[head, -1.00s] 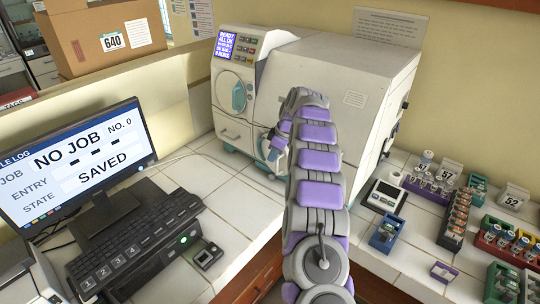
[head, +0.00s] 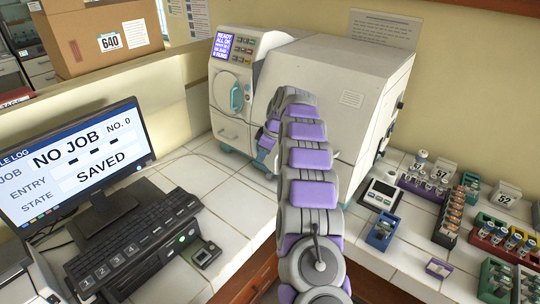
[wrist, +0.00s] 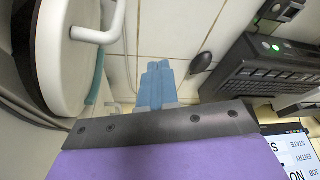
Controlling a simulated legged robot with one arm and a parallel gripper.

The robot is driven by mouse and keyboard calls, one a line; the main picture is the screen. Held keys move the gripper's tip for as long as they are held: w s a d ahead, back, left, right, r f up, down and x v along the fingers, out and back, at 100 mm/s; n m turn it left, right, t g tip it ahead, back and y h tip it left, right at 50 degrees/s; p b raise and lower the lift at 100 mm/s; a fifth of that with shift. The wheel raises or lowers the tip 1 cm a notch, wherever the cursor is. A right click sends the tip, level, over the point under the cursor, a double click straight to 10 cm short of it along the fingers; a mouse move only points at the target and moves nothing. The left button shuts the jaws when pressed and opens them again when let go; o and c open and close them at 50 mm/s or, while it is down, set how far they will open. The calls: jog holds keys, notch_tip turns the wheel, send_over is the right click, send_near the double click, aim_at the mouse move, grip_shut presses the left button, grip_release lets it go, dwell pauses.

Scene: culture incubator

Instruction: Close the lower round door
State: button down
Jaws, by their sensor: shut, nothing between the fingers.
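The white incubator (head: 335,85) stands on the tiled counter against the wall. Its left panel has a small round door (head: 226,92) with a teal handle. My arm hides part of its front, and I cannot make out a lower round door in the head view. The wrist view shows a thick white round door (wrist: 75,40) with a white bar handle (wrist: 108,30) and a dark rim, at upper left. My gripper (wrist: 157,68) has blue fingers, shut and empty, right of and apart from that handle. I cannot tell how far that door stands open.
A monitor (head: 75,160) and a keyboard (head: 135,245) stand at left; the keyboard also shows in the wrist view (wrist: 255,65). Vial racks (head: 450,215) and a small scale (head: 381,195) stand at right. Tiles between keyboard and incubator (head: 195,175) are mostly clear.

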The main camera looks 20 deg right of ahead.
jog(key=d+r+p, duration=0.3)
jog(key=r, duration=0.6)
jog(key=shift+w+d+p, duration=0.25)
jog(key=shift+d+p, duration=0.05)
jog(key=shift+p, duration=0.1)
